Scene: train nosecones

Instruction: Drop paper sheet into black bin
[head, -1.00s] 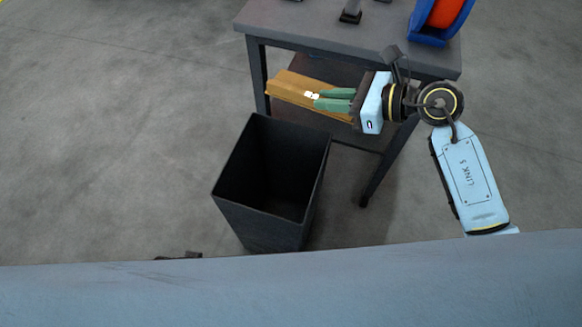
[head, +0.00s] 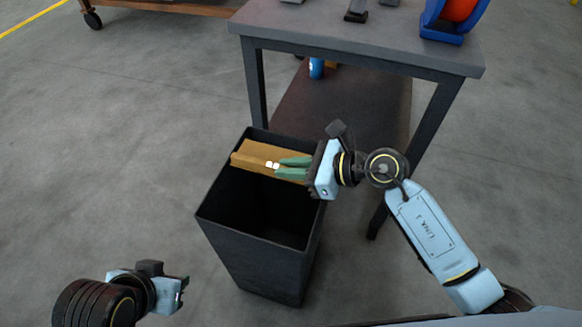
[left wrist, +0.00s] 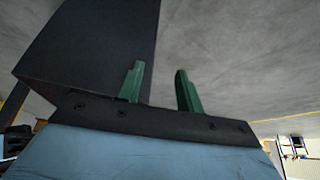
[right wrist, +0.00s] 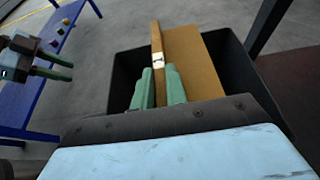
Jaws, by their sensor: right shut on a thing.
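The black bin (head: 262,260) stands on the floor, open at the top. The brown paper sheet (head: 252,158) looks folded and is over the bin's opening near its far rim. My right gripper (head: 276,167) is shut on the sheet's edge. In the right wrist view the sheet (right wrist: 195,65) extends from the green fingers (right wrist: 158,85) above the dark bin (right wrist: 125,75). My left gripper (head: 184,285) is low at the left, outside the bin. In the left wrist view its green fingers (left wrist: 160,90) are apart and empty, with the bin's side (left wrist: 90,50) beside them.
A grey table (head: 350,35) with a brown lower shelf (head: 345,110) stands behind the bin, its leg close to the rim. A blue item (head: 316,68) is on the shelf. A blue and red object (head: 450,18) sits on the tabletop. Floor at the left is clear.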

